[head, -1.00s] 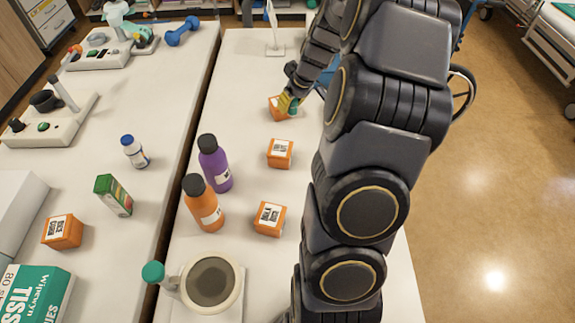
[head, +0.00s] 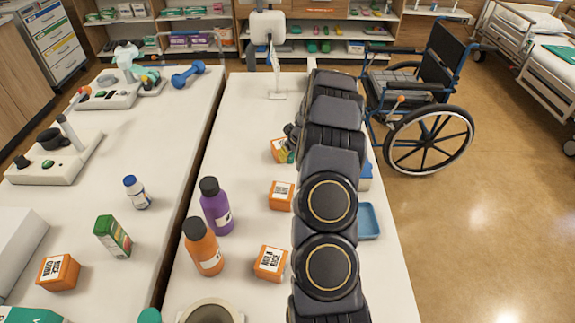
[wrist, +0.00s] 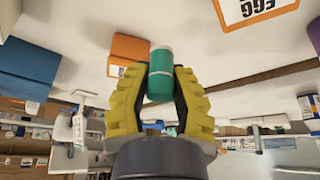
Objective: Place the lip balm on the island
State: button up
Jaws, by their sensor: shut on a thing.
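The lip balm (wrist: 160,80), a small green cylinder with a white band, is between the yellow fingers of my gripper (wrist: 160,100) in the wrist view. The fingers are shut on its sides. In the head view my gripper (head: 287,150) is low over the far part of the right white table (head: 245,110), beside an orange box (head: 277,150). My arm hides part of the gripper there. I cannot tell from the wrist view whether the lip balm touches the tabletop. No label tells which white surface is the island.
Two more orange boxes (head: 281,195) (head: 270,262), a purple bottle (head: 216,208) and an orange bottle (head: 203,248) stand on the right table. A blue tray (head: 368,222) lies right of my arm. A wheelchair (head: 425,110) stands beyond. The table's far left part is clear.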

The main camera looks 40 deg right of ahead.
send_over(285, 169)
jog(key=s, duration=0.1)
notch_tip(285, 169, down, 5)
jog(key=shift+s+f, duration=0.1)
jog(key=shift+f, duration=1.45)
jog(key=shift+f, duration=0.2)
jog(key=o, duration=0.7)
jog(key=shift+r, duration=0.1)
